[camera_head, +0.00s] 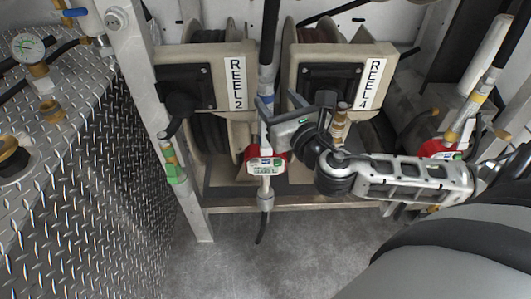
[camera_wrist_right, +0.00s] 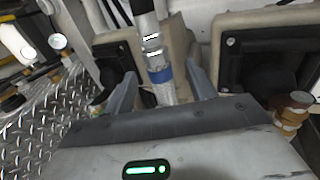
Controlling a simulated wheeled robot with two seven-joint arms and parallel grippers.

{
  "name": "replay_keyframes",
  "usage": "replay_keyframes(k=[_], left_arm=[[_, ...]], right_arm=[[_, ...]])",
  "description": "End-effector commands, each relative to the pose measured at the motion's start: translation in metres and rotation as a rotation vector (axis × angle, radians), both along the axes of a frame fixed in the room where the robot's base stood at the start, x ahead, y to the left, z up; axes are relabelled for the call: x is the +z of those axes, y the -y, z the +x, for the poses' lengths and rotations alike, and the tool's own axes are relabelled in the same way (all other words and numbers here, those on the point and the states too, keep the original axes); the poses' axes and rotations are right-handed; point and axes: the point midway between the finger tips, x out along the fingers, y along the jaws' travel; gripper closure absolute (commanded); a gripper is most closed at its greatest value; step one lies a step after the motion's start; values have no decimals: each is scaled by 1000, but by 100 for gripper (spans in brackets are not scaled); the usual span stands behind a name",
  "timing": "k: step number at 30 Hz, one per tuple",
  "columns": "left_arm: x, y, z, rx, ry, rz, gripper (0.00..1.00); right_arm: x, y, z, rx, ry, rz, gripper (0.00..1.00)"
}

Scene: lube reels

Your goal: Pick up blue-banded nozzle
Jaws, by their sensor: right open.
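The blue-banded nozzle (camera_head: 265,163) hangs upright in front of the reels, with a red and white meter in its middle and its spout pointing down. Its blue band (camera_head: 265,99) is near the top, below a black hose. My right gripper (camera_head: 264,118) comes in from the right, open, at the height just below the band. In the right wrist view the blue band (camera_wrist_right: 160,75) lies between the two grey fingers, with a gap on each side. Contact cannot be seen. My left gripper is not in view.
Reel 2 (camera_head: 203,75) and Reel 4 (camera_head: 338,73) stand behind the nozzle. A yellow-banded nozzle (camera_head: 467,108) is at the right. A metal post (camera_head: 150,110) and diamond-plate tank (camera_head: 85,185) are at the left. The floor (camera_head: 260,265) in front is clear.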

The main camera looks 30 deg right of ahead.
Motion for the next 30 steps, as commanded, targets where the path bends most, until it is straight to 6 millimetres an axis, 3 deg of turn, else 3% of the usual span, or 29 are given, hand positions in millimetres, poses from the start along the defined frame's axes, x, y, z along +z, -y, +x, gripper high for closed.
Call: replay_keyframes(k=[5,13,22,28,30], left_arm=[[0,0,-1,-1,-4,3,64],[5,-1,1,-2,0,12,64],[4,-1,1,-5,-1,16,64],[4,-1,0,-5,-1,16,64],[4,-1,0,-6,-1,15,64]], right_arm=[[1,1,13,-1,1,1,44],[2,4,50,-1,0,1,44],[0,4,54,1,-2,0,44],[0,4,54,1,-2,0,100],[0,4,54,1,-2,0,100]])
